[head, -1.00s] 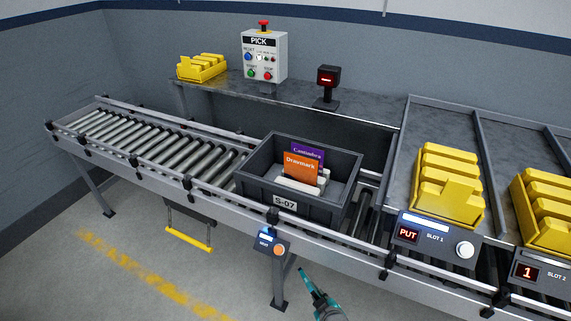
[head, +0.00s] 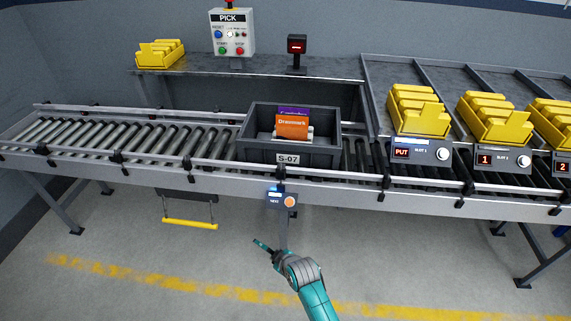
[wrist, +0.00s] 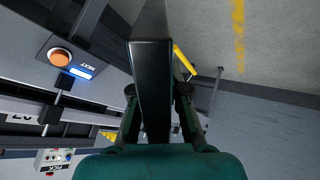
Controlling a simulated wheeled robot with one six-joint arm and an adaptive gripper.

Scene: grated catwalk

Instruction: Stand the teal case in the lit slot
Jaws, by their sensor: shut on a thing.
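My gripper (head: 275,254) is in front of the conveyor, low over the floor in the head view. In the wrist view its fingers (wrist: 158,100) are shut on a thin slab, the case (wrist: 152,85). It looks almost black there, seen edge-on; in the head view its thin tip (head: 260,244) looks teal, and its face is hidden. The yellow rack of slot 1 (head: 418,112) stands at right behind the conveyor. Its label panel (head: 420,152) shows a red "PUT" and a lit white bar.
A grey tote S-07 (head: 255,153) on the rollers holds an orange case (head: 292,126) and a purple one (head: 293,110). More yellow racks (head: 495,118) stand further right. A NEXT button box (head: 282,198) and a yellow bar (head: 190,224) are at the conveyor's front.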

